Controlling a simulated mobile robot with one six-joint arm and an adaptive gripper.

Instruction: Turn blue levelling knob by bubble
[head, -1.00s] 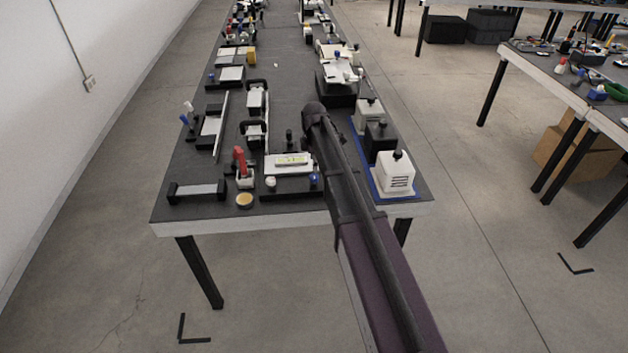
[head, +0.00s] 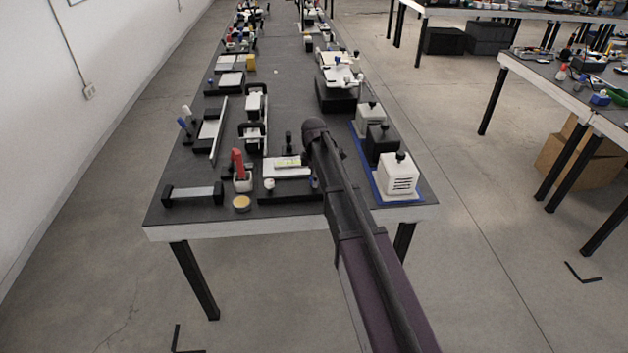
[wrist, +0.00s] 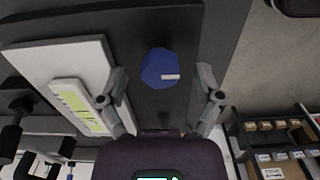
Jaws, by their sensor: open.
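The blue knob (wrist: 160,65) is faceted with a small white mark. In the wrist view it lies between and just beyond the spread fingers of my gripper (wrist: 163,74), with space on both sides. In the head view the blue knob (head: 314,183) is partly covered by my arm, which hides my gripper there. The bubble vial (wrist: 78,107), yellow-green in a white holder, lies on a white plate (wrist: 38,62) left of the knob. The vial (head: 288,162) also shows in the head view. I cannot make out the bubble's position. A black base (head: 286,197) carries the plate.
A white knob (head: 269,184) sits at the base's front left. A red-handled piece (head: 238,161) and a yellow round piece (head: 241,203) stand further left. White and black boxes (head: 399,174) on a blue-edged tray stand to the right. The table's front edge is close.

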